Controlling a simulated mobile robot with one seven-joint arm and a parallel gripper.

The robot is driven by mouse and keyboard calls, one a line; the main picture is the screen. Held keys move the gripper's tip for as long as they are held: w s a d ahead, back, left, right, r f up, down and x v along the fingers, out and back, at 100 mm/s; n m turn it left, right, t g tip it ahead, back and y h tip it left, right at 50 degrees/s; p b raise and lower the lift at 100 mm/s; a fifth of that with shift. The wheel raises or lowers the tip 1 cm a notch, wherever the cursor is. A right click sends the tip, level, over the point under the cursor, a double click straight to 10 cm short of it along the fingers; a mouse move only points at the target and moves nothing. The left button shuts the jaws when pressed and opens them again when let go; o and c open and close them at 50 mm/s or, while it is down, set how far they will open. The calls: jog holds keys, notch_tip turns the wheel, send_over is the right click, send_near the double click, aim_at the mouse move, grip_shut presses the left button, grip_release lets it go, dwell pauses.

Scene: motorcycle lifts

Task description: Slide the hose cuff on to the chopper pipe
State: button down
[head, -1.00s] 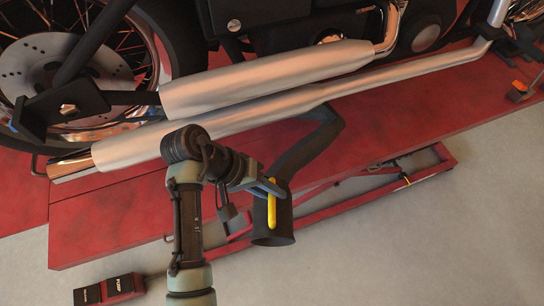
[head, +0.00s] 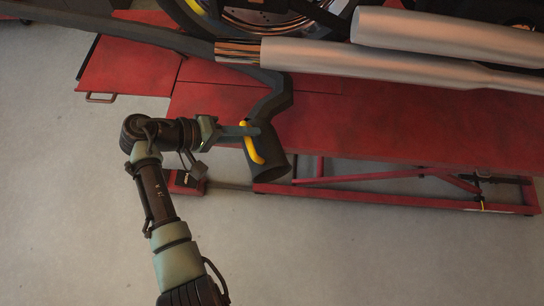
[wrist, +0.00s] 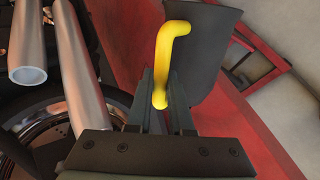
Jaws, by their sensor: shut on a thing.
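The hose cuff (head: 268,158) is a dark, wide-mouthed cone with a yellow handle (head: 252,143). My gripper (head: 254,130) is shut on the handle and holds the cuff in the air, mouth towards the lower right. In the wrist view the handle (wrist: 160,85) sits between my fingers (wrist: 160,100), with the cuff (wrist: 205,45) behind it. The lower silver chopper pipe (head: 330,57) ends in a shiny tip (head: 237,50), above and left of the cuff and apart from it.
A second silver pipe (head: 440,35) lies above; its open end (wrist: 30,76) shows in the wrist view. The red lift (head: 390,130) is behind the cuff. Grey floor at left is open.

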jog(key=w+a+r+n+t+y+b, duration=0.1)
jog(key=w+a+r+n+t+y, duration=0.3)
jog(key=a, duration=0.5)
jog(key=w+a+r+n+t+y+b, duration=0.1)
jog(key=w+a+r+n+t+y, duration=0.15)
jog(key=w+a+r+n, duration=0.5)
jog(key=w+a+r+n+t+y, duration=0.2)
jog(key=a+r+t+y, duration=0.15)
jog(key=a, duration=0.65)
jog(key=s+d+p, duration=0.1)
jog(key=d+p, duration=1)
jog(key=d, duration=0.8)
jog(key=shift+d+g, duration=0.25)
jog(key=shift+g, duration=0.15)
jog(key=shift+s+m, duration=0.1)
jog(key=shift+m, duration=0.15)
jog(key=c, duration=0.8)
grip_release()
jog(key=shift+o, duration=0.3)
jog(key=shift+f, duration=0.2)
jog(key=b+v, duration=0.2)
jog(key=v, duration=1.1)
